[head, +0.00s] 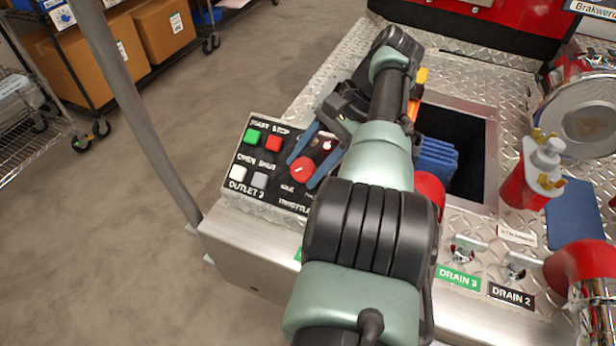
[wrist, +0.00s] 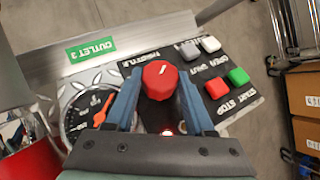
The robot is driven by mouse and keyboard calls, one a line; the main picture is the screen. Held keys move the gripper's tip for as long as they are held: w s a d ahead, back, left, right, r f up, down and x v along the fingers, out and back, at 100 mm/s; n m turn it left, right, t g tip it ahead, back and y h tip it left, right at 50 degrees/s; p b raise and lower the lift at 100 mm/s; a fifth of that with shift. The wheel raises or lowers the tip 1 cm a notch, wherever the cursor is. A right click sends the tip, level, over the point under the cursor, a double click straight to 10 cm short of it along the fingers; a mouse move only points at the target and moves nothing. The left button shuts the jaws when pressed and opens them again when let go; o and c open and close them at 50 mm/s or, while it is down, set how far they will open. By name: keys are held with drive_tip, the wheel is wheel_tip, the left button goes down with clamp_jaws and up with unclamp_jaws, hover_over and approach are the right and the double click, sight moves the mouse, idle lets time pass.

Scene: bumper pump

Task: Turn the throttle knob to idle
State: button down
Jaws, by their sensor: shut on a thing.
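The throttle knob is a red round knob (head: 302,170) with a white pointer line, on the black control panel (head: 262,197) at the left end of the bumper. It also shows in the wrist view (wrist: 160,80), between the two blue fingers. My gripper (head: 307,165) is shut on the knob, with one finger on each side; it shows in the wrist view (wrist: 158,96). In the wrist view the white line points up and slightly right. The throttle lettering is beside the knob, partly covered in the head view, and I cannot read the idle mark clearly.
Green (head: 252,136) and red (head: 274,143) buttons, with white and grey outlet buttons, sit left of the knob. A gauge (wrist: 90,115) with an orange needle lies beside it in the wrist view. An open recess (head: 478,175) lies right of my arm.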

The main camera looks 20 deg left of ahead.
drive_tip(key=shift+w+f+h+b, duration=0.1)
drive_tip(key=shift+f+h+b, duration=0.2)
drive_tip(key=shift+b, duration=1.9)
drive_tip(key=shift+s+r+n+b, duration=0.25)
drive_tip(key=shift+n+b, duration=0.15)
drive_tip(key=shift+b, duration=0.35)
drive_tip(key=shift+c, duration=1.4)
unclamp_jaws()
drive_tip(key=shift+r, duration=0.1)
